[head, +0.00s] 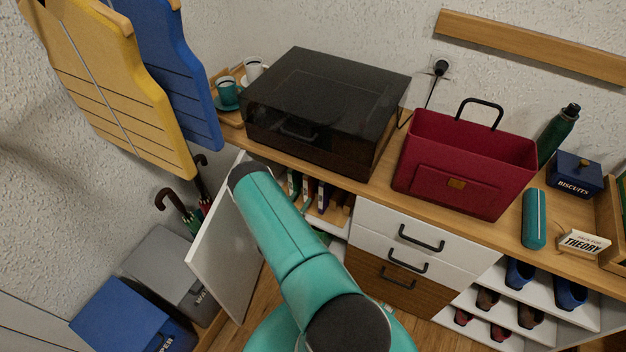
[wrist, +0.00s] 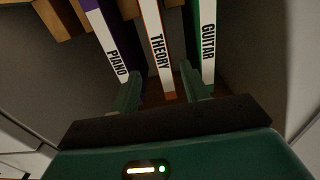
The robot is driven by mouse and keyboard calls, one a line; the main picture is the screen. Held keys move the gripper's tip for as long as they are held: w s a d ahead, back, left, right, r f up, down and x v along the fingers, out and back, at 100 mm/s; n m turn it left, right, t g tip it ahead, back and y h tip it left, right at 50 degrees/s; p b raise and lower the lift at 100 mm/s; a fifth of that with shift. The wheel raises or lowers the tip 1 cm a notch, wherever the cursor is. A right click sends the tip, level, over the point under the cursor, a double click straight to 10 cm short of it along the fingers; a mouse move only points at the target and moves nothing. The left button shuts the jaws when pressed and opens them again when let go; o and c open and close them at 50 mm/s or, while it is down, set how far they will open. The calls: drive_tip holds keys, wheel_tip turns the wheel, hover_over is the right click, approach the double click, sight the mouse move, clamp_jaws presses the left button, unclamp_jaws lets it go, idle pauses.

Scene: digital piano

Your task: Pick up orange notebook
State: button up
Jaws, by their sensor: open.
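In the wrist view the orange notebook (wrist: 154,25) stands upright in the middle of three, with a white label reading THEORY. My gripper (wrist: 160,74) is open. Its left finger is by the gap towards the purple notebook and its right finger by the green one, so the orange spine lies between them. I cannot tell how deep the fingers reach or whether they touch anything. In the head view my arm runs to the open cabinet and hides the gripper; I cannot pick out the orange notebook there.
The purple PIANO notebook (wrist: 107,40) and green GUITAR notebook (wrist: 208,40) flank it closely. The white cabinet door (head: 226,255) stands open left of my arm. Drawers (head: 410,245) are to the right. A dark-lidded box (head: 325,95) and red bag (head: 465,160) stand on top.

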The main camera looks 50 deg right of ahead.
sight(306, 191)
drive_tip(key=x, duration=0.5)
drive_tip(key=shift+w+x, duration=0.2)
drive_tip(key=shift+x, duration=2.5)
drive_tip(key=shift+f, duration=0.1)
clamp_jaws()
